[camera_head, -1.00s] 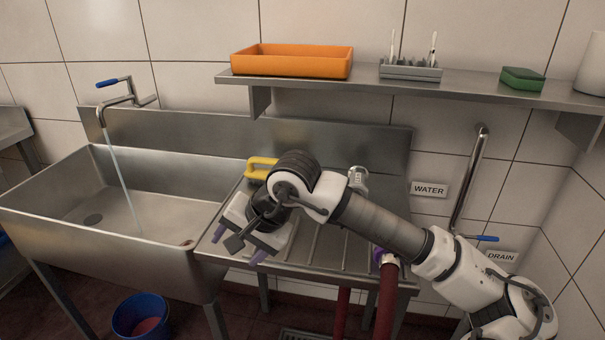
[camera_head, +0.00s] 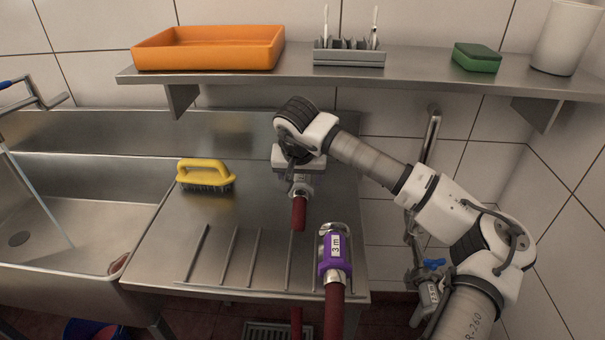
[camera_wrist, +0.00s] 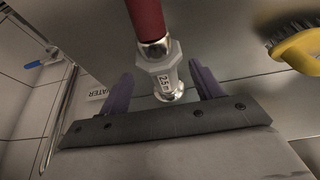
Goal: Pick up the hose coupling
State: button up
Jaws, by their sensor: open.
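A silver hose coupling (camera_head: 301,187) on a red hose (camera_head: 299,214) lies on the steel drainboard in the head view. In the wrist view this coupling (camera_wrist: 162,76) carries a "2.5 m" label, with its red hose (camera_wrist: 146,18) running up out of frame. My gripper (camera_wrist: 160,75) is open, with one purple finger on either side of the coupling; whether either finger touches it I cannot tell. In the head view my gripper (camera_head: 298,168) is over the coupling's far end and hides part of it. A second coupling with a purple "3 m" collar (camera_head: 335,250) is nearer, to the right.
A yellow brush (camera_head: 205,175) sits left on the drainboard (camera_head: 190,225). Left is a sink (camera_head: 75,225) with running water. Above, a shelf (camera_head: 420,78) holds an orange tray (camera_head: 208,48), a grey rack (camera_head: 349,55), a green sponge (camera_head: 477,57) and a white cylinder (camera_head: 565,38).

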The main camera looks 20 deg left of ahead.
aim_at(302, 176)
jog(key=w, duration=0.2)
jog(key=w+a+p, duration=0.1)
jog(key=w, duration=0.1)
jog(key=shift+a, duration=0.1)
jog(key=p+x, duration=0.1)
jog(key=x, duration=0.4)
jog(key=c, duration=1.4)
jog(key=shift+r, duration=0.15)
